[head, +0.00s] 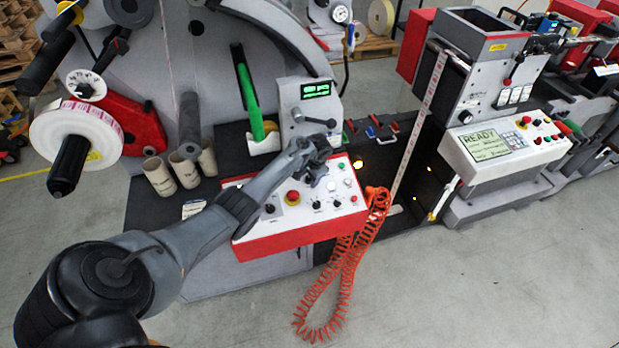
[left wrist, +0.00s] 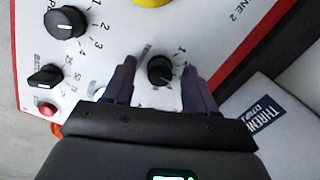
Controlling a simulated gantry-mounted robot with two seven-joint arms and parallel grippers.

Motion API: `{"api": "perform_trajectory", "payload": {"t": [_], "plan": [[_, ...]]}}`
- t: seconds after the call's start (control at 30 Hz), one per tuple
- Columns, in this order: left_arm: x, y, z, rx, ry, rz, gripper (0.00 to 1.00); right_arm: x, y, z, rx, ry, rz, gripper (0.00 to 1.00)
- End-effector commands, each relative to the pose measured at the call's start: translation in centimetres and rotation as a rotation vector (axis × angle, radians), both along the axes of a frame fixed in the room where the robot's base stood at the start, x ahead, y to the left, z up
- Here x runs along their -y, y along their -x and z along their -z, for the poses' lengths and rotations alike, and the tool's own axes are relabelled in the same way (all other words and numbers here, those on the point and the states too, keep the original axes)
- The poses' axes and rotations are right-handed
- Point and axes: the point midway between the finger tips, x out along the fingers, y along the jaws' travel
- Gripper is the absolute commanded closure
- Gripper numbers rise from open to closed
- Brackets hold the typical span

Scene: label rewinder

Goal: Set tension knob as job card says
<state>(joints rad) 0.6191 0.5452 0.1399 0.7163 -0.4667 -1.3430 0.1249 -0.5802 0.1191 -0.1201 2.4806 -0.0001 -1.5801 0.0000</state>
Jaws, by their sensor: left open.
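In the left wrist view a black round knob (left wrist: 160,70) sits between the two fingers of my left gripper (left wrist: 159,68). The fingers are open, with a visible gap on each side of the knob. A few scale marks, a "1" among them, show around it. A larger black knob (left wrist: 66,22) with a scale from 1 to 4 is at the upper left of the wrist view. My right gripper is not in view.
A small black selector (left wrist: 45,76) and a red button (left wrist: 46,109) lie at the wrist view's left. In the head view an orange coiled hose (head: 345,285) hangs from the panel's right end.

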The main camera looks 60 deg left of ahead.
Motion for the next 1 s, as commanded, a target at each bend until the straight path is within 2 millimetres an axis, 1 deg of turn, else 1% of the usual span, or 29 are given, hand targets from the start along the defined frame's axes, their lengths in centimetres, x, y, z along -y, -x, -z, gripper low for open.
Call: {"api": "perform_trajectory", "payload": {"t": [0.2,0.27,0.5,0.57,0.6,0.83,1.0], "plan": [[-0.03,-0.01,-0.02,0.000,0.000,0.000,0.43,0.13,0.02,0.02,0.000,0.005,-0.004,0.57],[-0.02,-0.01,-0.01,0.000,0.000,-0.001,0.51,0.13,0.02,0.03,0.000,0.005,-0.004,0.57],[-0.01,0.00,-0.02,0.000,0.000,-0.001,0.88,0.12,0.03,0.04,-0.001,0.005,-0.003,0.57],[-0.02,0.00,-0.03,0.000,0.000,-0.001,0.97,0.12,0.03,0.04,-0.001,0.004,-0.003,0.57],[-0.02,0.00,-0.03,0.000,0.000,-0.001,0.99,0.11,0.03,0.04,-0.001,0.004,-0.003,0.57],[-0.03,0.00,-0.10,-0.007,-0.002,0.024,0.99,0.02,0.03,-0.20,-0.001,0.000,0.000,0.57],[-0.02,0.01,-0.19,-0.027,-0.007,0.095,0.99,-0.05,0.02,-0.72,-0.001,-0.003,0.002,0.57]]}}
